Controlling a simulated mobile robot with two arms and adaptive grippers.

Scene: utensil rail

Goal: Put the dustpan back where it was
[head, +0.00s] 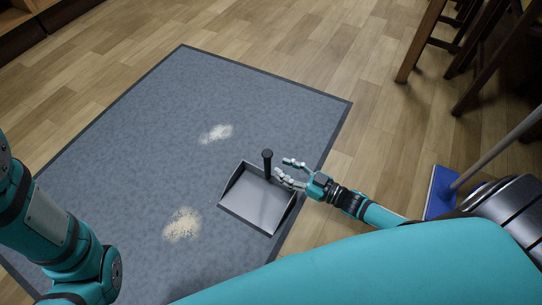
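A grey metal dustpan (255,200) with a short dark upright handle (267,162) lies on the blue-grey mat near its right edge. The pan looks empty. My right gripper (283,170) is just right of the handle, with its fingers spread and pointing at it. A gap shows between the fingertips, and I see no grip on the handle. Whether a finger touches the handle or pan rim is too small to tell. My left arm is at the left edge, and its gripper is out of the picture.
Two piles of pale crumbs lie on the mat (120,150), one upper (217,133) and one lower (182,224). Wooden chair or table legs (421,42) stand at upper right.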

